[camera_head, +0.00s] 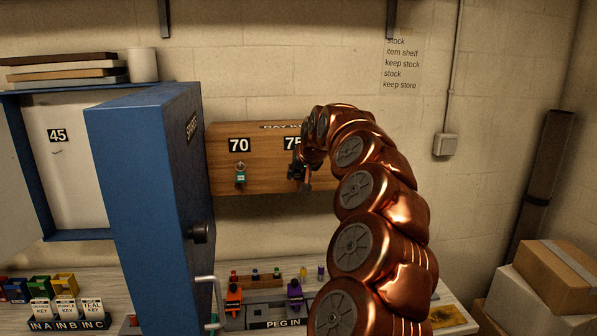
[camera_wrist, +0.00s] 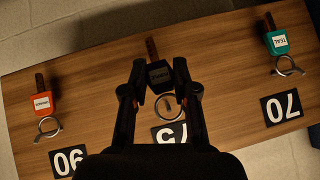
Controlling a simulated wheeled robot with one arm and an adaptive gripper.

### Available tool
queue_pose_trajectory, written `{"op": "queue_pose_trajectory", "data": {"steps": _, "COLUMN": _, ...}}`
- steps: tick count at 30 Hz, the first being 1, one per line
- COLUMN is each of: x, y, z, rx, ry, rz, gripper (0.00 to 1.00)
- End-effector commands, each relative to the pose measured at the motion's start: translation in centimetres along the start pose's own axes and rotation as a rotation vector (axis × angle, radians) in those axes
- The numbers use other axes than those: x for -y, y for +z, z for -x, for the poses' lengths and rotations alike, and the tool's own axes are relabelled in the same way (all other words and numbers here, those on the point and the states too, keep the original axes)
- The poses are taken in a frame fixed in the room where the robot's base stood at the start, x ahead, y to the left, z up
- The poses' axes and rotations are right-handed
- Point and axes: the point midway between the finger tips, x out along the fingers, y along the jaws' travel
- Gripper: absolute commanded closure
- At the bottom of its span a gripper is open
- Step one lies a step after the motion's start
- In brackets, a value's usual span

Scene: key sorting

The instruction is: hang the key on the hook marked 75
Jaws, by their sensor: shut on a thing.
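My gripper (camera_wrist: 160,80) is shut on a black-tagged key (camera_wrist: 158,72), with one finger on each side of the tag. The wrist view is upside down; the key's metal ring (camera_wrist: 168,106) lies beside the label 75 (camera_wrist: 170,133). I cannot tell whether the ring is around the hook, which is hidden. In the head view my gripper (camera_head: 298,170) is at the wooden board (camera_head: 265,184), just below the partly covered label 75 (camera_head: 292,143).
A teal key (camera_head: 241,176) hangs under label 70 (camera_head: 239,145). An orange-tagged key (camera_wrist: 42,103) hangs on the other side, by a third label (camera_wrist: 68,161). An open blue cabinet door (camera_head: 145,190) stands left of the board. Coloured items on pegs (camera_head: 294,293) stand on the bench below.

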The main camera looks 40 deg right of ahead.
Motion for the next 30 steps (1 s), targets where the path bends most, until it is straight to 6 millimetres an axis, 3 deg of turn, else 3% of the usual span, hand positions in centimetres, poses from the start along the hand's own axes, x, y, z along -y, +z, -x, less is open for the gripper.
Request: {"op": "queue_pose_trajectory", "data": {"steps": 30, "x": -0.2, "y": -1.7, "z": -2.7, "rx": 0.001, "ry": 0.000, "rz": 0.001, "gripper": 0.93}}
